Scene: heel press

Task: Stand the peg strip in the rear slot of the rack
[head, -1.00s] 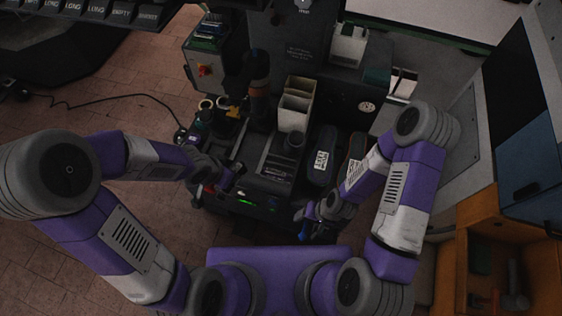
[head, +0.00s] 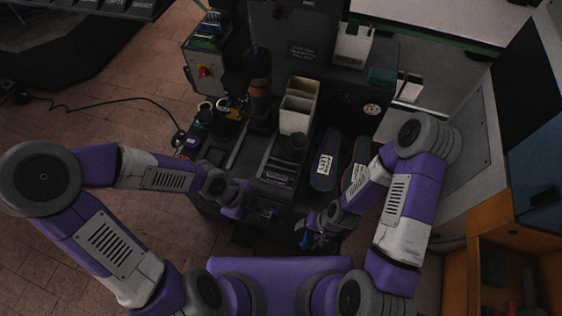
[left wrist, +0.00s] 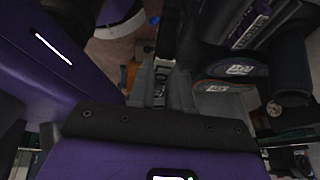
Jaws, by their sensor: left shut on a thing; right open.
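My left gripper (head: 266,212) is near the front edge of the bench, below the dark slotted rack (head: 277,170) in the head view. It is shut on a thin dark piece, which I take to be the peg strip; it is small and mostly hidden there. In the left wrist view a pale-labelled strip (left wrist: 160,84) shows between the grey fingers (left wrist: 160,92). The piece appears apart from the rack. The rack's separate slots are hard to make out. My right gripper (head: 308,238) is open near the front right of the bench, with nothing visible in it.
A cream two-part bin (head: 298,106) stands behind the rack, with a dark round cup (head: 297,142) in front. A dark bottle (head: 258,75) and small jars (head: 205,112) stand at left.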

